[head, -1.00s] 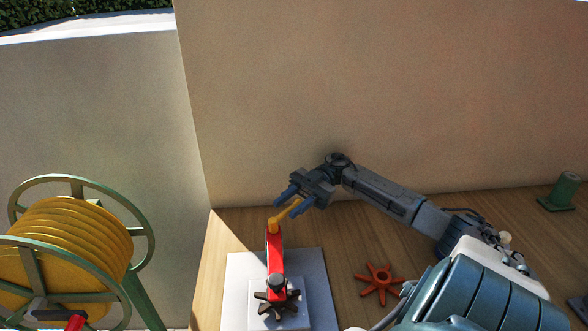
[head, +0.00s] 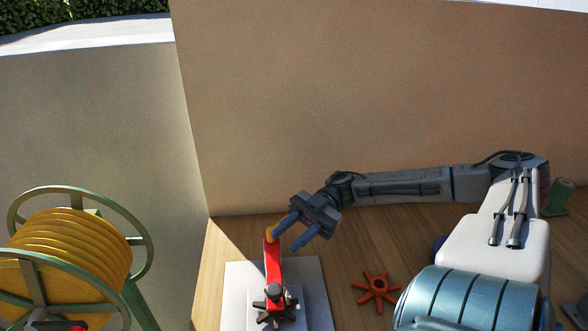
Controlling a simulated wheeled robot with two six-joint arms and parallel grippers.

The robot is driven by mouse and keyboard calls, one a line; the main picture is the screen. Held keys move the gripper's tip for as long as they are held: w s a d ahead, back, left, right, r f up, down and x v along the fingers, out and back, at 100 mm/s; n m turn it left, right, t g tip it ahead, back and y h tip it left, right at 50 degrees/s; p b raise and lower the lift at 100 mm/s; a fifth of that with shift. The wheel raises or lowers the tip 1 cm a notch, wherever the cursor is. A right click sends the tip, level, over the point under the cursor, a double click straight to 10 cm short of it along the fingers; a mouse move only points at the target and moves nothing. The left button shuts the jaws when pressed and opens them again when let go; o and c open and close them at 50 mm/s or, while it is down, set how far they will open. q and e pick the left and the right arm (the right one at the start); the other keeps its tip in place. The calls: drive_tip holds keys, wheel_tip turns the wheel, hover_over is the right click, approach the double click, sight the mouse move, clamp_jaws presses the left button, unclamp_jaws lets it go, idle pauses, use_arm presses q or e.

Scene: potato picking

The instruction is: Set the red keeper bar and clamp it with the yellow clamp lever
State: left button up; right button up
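The red keeper bar (head: 273,262) lies across the pale base block (head: 240,290), running from the dark star knob near the bottom edge to the yellow clamp lever. Only a small orange-yellow part of the clamp lever (head: 270,236) shows at the bar's far end. My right gripper (head: 284,240) points down and left at this end, its two blue fingers apart. One fingertip is right beside the visible lever part; I cannot tell whether they touch. No lever shows clearly between the fingers. My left gripper is not in view.
A dark star knob (head: 275,306) sits at the bar's near end. A loose orange star knob (head: 376,288) lies on the wooden table (head: 350,245) to the right. A green object (head: 557,198) stands at the far right. A yellow hose reel (head: 75,245) is left of the table; a wall rises behind.

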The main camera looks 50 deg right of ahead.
drive_tip(key=s+a+p, duration=0.3)
drive_tip(key=s+a, duration=0.1)
drive_tip(key=shift+s+r, duration=0.25)
drive_tip(key=shift+r, duration=0.05)
drive_tip(key=shift+a, duration=0.1)
